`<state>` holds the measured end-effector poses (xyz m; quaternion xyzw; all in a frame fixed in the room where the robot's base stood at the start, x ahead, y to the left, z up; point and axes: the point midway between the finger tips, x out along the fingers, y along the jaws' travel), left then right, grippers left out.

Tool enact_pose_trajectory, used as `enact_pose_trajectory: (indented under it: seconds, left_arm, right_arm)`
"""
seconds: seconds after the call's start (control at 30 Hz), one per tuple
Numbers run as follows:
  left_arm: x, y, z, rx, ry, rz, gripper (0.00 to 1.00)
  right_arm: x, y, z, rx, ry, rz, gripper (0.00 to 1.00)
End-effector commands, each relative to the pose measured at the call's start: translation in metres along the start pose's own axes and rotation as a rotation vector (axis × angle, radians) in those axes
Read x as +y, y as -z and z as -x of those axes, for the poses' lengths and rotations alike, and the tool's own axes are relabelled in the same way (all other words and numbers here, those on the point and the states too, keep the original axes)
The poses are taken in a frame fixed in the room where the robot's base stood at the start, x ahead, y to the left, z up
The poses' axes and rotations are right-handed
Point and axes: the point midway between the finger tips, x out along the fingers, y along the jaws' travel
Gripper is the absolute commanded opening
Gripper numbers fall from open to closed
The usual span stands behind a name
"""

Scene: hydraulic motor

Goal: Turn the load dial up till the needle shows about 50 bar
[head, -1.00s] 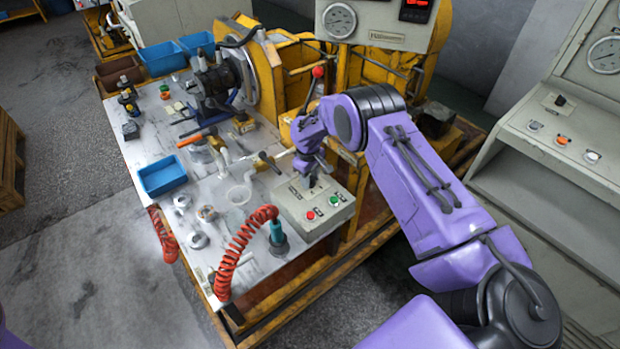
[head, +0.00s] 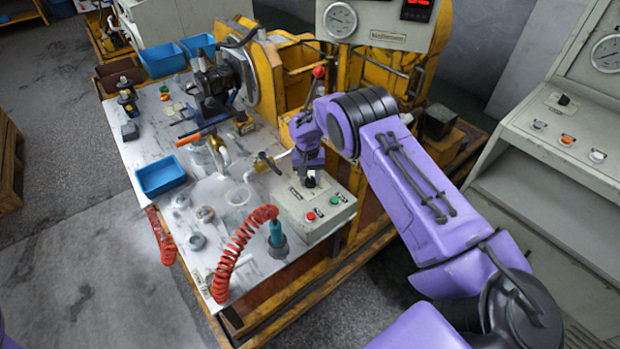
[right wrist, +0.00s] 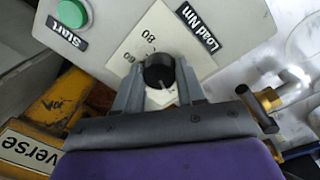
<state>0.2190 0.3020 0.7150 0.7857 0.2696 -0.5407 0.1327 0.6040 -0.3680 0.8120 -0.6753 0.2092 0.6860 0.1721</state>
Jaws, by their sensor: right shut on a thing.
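The load dial (right wrist: 159,71) is a black round knob on a pale scale plate marked "Load Nm", with 60 and 80 legible, in the right wrist view. My right gripper (right wrist: 158,84) is shut on it, one finger on each side. In the head view my right gripper (head: 310,172) points down onto the control box (head: 318,218) and partly hides the dial (head: 309,182). A round white pressure gauge (head: 340,19) is on the panel at the top; its needle is too small to read. My left gripper is not in view.
A green start button (right wrist: 72,13) is beside the dial; a red button (head: 311,216) is on the same box. A red-knobbed lever (head: 318,73) stands behind my gripper. A coiled red hose (head: 240,250) and a blue bin (head: 160,176) are on the bench to the left.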

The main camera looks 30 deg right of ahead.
Motion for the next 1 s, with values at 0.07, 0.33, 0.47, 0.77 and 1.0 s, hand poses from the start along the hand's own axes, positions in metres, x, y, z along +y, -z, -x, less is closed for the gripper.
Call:
enact_pose_trajectory:
  seconds: [0.07,0.33,0.47,0.77,1.0]
  left_arm:
    - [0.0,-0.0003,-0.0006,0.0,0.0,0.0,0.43]
    - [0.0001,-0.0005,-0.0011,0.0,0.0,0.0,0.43]
    - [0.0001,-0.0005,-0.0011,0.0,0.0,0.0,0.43]
    - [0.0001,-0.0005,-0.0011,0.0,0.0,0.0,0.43]
    - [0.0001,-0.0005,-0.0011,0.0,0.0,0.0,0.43]
  right_arm:
    - [0.0005,0.0012,0.0006,0.002,-0.001,-0.03,0.09]
    - [0.0006,0.0013,0.0009,-0.002,-0.001,-0.09,0.09]
    - [0.0006,0.0014,0.001,-0.002,-0.001,-0.096,0.09]
    - [0.0006,0.0015,0.0012,-0.002,-0.001,-0.097,0.09]
    - [0.0003,0.001,0.0007,-0.003,0.0,-0.096,0.65]
